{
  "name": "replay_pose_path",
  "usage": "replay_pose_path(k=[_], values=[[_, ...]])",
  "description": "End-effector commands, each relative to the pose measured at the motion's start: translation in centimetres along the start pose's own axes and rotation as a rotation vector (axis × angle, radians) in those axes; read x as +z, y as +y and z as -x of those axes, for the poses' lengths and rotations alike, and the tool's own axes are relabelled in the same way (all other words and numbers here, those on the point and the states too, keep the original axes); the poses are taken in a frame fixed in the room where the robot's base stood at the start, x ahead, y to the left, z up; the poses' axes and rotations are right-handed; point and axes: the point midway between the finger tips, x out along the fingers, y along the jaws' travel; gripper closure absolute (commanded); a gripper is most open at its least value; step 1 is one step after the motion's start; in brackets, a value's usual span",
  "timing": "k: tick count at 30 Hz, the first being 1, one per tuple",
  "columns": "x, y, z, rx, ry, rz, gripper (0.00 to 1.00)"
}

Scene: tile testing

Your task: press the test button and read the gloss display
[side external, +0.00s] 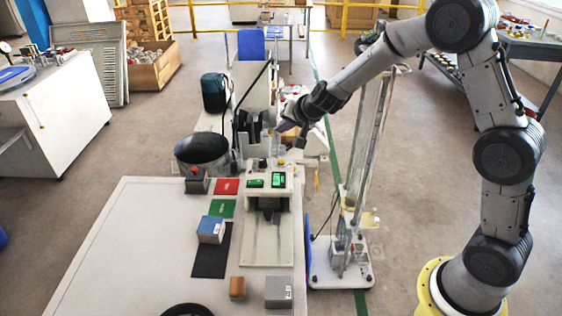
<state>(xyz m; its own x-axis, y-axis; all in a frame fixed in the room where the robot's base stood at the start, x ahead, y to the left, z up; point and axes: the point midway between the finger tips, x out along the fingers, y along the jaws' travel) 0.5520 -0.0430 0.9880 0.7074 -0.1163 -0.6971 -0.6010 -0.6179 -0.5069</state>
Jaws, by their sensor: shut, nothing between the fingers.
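The tester (283,210) stands near the right edge of the white table and has a pale body with a sloped front. Its top panel carries a lit green display (278,180), with digits too small to read, and a green part (255,183) to the left of it. A small yellow button (281,163) and dark knobs (262,164) sit behind them. I cannot tell which is the test button. My gripper (279,133) is shut and empty, above and behind the panel, apart from the button as far as I can tell. Its fingertips are small and hard to make out.
A red card (227,187) and a green card (222,208) lie left of the tester. A blue-grey block (211,229) sits on a black mat (210,262). A brown block (237,288) and a grey block (278,292) stand in front. The table's left side is clear.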

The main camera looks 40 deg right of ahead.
Motion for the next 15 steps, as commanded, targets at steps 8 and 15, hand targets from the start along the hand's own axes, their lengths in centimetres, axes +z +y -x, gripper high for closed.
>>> replay_pose_path(k=[8, 15], values=[[0.8, 0.8, -1.1, 0.000, 0.000, 0.002, 1.00], [1.9, 1.9, -2.6, 0.000, -0.001, 0.001, 1.00]])
